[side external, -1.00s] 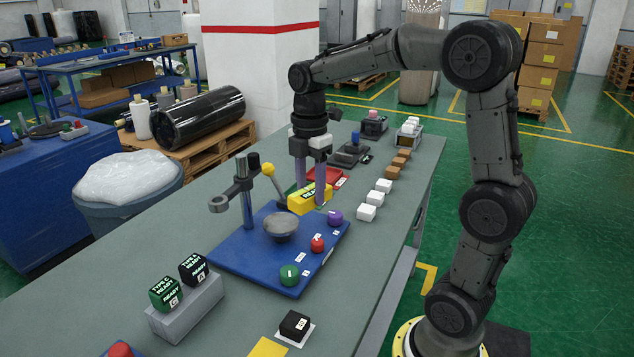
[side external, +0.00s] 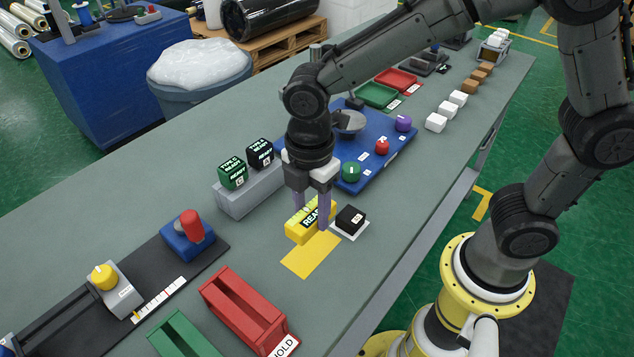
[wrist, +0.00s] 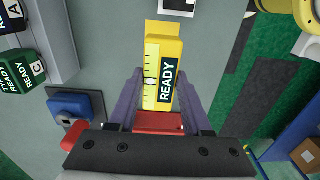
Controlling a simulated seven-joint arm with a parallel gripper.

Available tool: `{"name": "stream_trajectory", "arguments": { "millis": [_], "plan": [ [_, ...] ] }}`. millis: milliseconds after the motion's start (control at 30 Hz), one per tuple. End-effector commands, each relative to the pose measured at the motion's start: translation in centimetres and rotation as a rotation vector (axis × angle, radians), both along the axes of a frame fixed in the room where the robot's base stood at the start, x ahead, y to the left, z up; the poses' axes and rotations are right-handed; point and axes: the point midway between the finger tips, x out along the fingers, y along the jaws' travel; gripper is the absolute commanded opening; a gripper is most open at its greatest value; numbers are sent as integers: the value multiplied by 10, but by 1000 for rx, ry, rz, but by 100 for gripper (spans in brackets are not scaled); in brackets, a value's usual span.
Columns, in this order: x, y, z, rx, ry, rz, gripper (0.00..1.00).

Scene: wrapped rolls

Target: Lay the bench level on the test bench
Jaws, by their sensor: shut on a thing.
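The yellow bench level (side external: 297,233) has a black READY label and a pale scale strip with a vial. It also shows in the wrist view (wrist: 164,60), upright along the picture between my fingers. My gripper (side external: 311,213) points down and is shut on the level's sides. The level is over or at the far end of a yellow patch (side external: 309,257) on the grey-green test bench (side external: 400,222). I cannot tell whether the level touches the bench. Part of the level is hidden by my fingers.
A black cube (side external: 350,219) on a white pad stands close to the right. A grey block (side external: 250,196) with two READY cubes is at the left. The blue plate (side external: 372,172) with knobs lies behind. Red (side external: 236,318) and green (side external: 180,338) trays are in front.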

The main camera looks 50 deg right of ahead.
Motion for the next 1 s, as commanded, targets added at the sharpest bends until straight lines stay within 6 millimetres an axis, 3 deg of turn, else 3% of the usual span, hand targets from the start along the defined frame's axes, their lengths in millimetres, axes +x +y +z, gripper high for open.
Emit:
{"name": "stream_trajectory", "arguments": {
  "millis": [467,1000],
  "plan": [
    [0,1,-3,0,0,5,0],
    [0,1,-43,0,0,5,0]
  ]
}}
